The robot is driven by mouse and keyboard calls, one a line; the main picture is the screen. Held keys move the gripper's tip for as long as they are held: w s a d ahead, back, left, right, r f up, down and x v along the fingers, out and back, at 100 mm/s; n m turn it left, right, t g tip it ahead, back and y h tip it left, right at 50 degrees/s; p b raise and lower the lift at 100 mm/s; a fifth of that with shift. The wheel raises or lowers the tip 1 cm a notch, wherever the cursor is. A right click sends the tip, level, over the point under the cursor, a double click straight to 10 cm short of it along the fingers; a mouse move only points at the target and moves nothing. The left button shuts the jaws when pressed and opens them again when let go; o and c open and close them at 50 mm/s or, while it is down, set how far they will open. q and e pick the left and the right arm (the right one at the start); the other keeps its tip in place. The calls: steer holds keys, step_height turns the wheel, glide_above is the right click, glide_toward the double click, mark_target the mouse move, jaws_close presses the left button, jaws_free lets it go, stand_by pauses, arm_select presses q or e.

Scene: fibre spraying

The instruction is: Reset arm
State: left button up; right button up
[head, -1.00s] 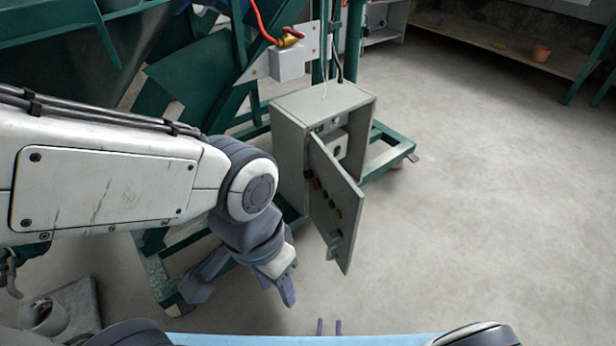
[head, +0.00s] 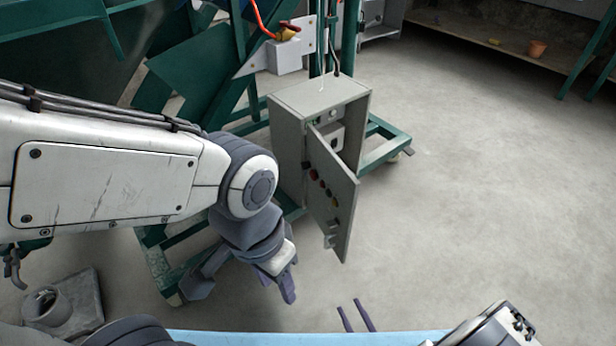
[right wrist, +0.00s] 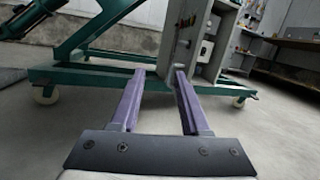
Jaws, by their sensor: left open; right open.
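My left arm comes in from the left in the head view. Its gripper (head: 243,286) hangs pointing down, open and empty, in front of the grey control box (head: 287,140). My right gripper (head: 349,304) shows at the bottom middle as two thin purple fingers, apart with nothing between them. In the right wrist view, its fingers (right wrist: 160,72) are open and empty, pointing at the green frame and control box. The box door (head: 335,200) stands open, with coloured buttons on it. Most of my right arm is out of view.
A green machine frame (head: 385,150) on casters stands behind and under the box. A blue surface edge (head: 300,338) runs along the bottom. The concrete floor on the right is clear.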

steer(key=s+a+r+m+g+h, duration=0.25)
steer(key=r+m+g, duration=0.35)
steer(key=r+m, duration=0.6)
steer(key=s+a+r+m+g+h, duration=0.25)
steer(key=r+m+g, duration=0.35)
steer(key=r+m, duration=0.5)
steer(key=s+a+r+m+g+h, duration=0.25)
steer(key=r+m+g, duration=0.35)
steer(key=r+m, duration=0.6)
step_height(320, 180, up, 35)
steer(key=p, duration=3.4)
steer(key=shift+w+d+f+p, duration=0.2)
steer(key=shift+d+p, duration=0.2)
steer(key=shift+d, duration=0.05)
